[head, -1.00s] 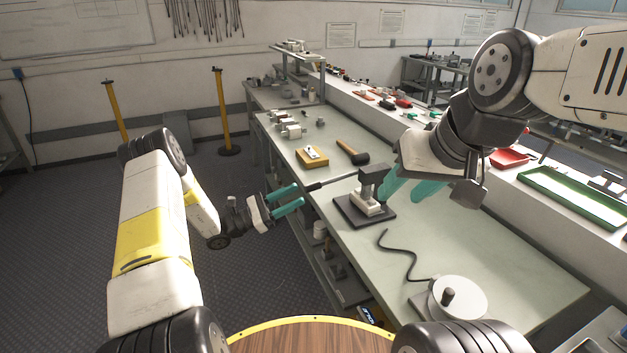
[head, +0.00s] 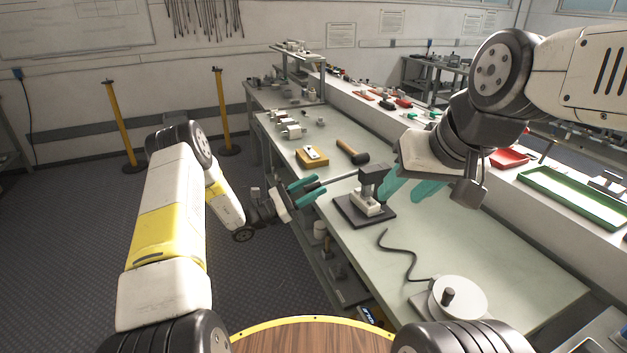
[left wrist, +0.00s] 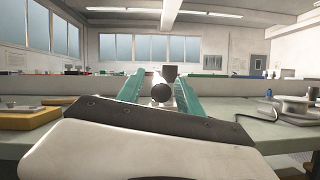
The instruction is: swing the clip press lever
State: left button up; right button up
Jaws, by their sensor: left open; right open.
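The clip press (head: 372,184) stands on a dark base plate (head: 350,212) on the green-grey bench, with a white block under its dark head. Its lever (head: 335,181) sticks out to the left, a pale rod with a dark grip at the end. My left gripper (head: 308,189) is open, with its teal fingers on either side of the lever's dark grip. In the left wrist view the grip's round end (left wrist: 159,90) sits between the two fingers; contact cannot be told. My right gripper (head: 410,190) is open, right of the press, and partly hides the bench behind it.
A wooden mallet (head: 352,152) and a yellow block (head: 312,157) lie behind the press. A dark bent cable (head: 400,256) and a round white disc (head: 459,297) are nearer me. A green-rimmed tray (head: 575,198) is at the right.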

pick_arm(q)
grip_shut()
dwell(1.3)
